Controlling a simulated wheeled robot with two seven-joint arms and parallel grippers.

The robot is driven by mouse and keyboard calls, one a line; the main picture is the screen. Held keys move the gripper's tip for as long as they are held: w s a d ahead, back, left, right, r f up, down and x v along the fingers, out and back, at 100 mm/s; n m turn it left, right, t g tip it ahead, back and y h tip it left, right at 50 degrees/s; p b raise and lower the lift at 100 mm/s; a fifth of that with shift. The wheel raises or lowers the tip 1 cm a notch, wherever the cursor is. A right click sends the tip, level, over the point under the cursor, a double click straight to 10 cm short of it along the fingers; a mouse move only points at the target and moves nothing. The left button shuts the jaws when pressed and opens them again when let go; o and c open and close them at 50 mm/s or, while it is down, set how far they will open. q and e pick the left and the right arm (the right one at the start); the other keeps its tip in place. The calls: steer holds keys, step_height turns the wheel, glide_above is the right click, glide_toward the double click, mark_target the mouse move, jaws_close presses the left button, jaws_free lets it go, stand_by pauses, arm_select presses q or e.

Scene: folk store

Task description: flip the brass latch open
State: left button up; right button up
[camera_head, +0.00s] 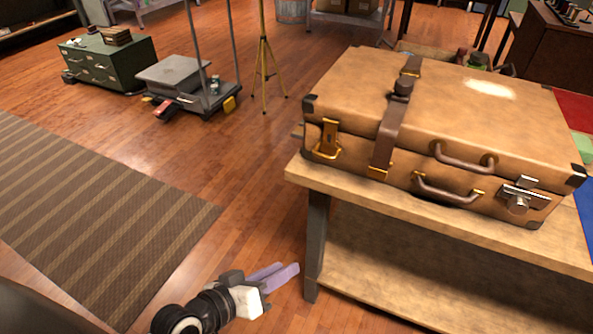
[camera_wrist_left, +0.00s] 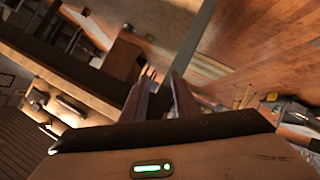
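A tan leather suitcase (camera_head: 450,110) lies flat and shut on a wooden bench (camera_head: 300,175). Its brass latch (camera_head: 328,138) is on the front face near the left corner, left of a brown strap (camera_head: 386,140). The latch appears upright against the seam; whether it is fastened is too small to tell. My left gripper (camera_head: 288,271) is low in front of the bench's left leg, below and left of the latch, touching nothing. In the left wrist view its two fingers (camera_wrist_left: 163,82) stand apart with an empty gap. My right gripper is not in view.
A silver latch (camera_head: 520,196) sits at the suitcase's front right, with two brown handles (camera_head: 450,190) in the middle. The bench has a lower shelf (camera_head: 400,270). A yellow tripod (camera_head: 263,60), a cart (camera_head: 190,90) and a green cabinet (camera_head: 108,62) stand behind.

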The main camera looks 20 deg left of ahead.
arm_select(q)
steer(key=w+a+r+n+t+h+b, duration=0.25)
steer(key=w+r+n+b, duration=0.2)
steer(key=r, duration=0.25)
steer(key=n+t+h+b, duration=0.2)
steer(key=n+t, duration=0.2)
glide_toward(320, 156)
steer(key=shift+y, duration=0.25)
steer(key=p+x, duration=0.2)
steer(key=x, duration=0.5)
steer(key=shift+w+d+r, duration=0.1)
steer(key=shift+w+d, duration=0.3)
steer(key=shift+w, duration=0.25)
jaws_close()
